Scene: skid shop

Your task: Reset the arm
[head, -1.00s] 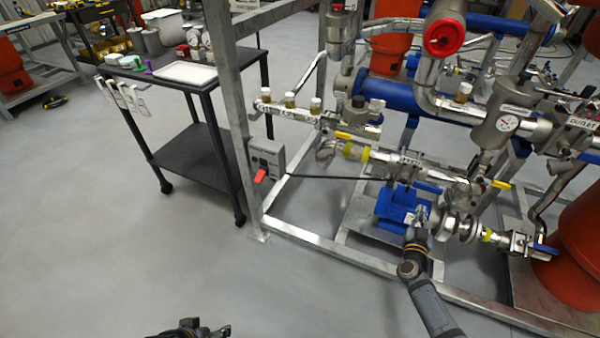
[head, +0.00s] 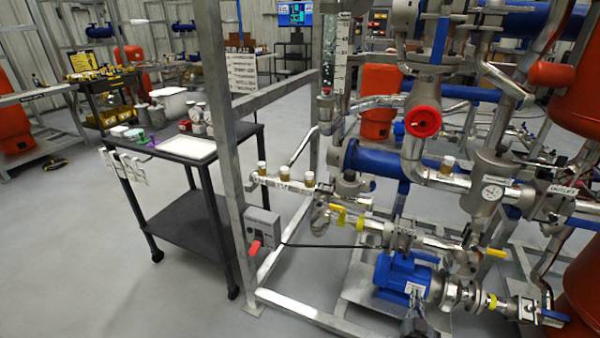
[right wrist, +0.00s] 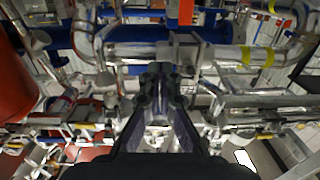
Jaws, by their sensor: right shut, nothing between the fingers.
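My right gripper (head: 412,312) shows at the bottom of the head view, in front of the blue pump motor (head: 400,276). In the right wrist view its two dark fingers (right wrist: 160,78) come together at the tips, shut and empty. Pipes and valves of the skid lie beyond the tips there; I cannot tell the distance to them. Most of my right arm is below the head view's edge. My left gripper is not in view.
The skid's metal frame (head: 225,165) and pipework fill the right side, with a red-handled switch box (head: 262,229) on a post. A black cart (head: 190,222) with a white tray (head: 188,147) stands at left. The grey floor (head: 95,275) at front left is clear.

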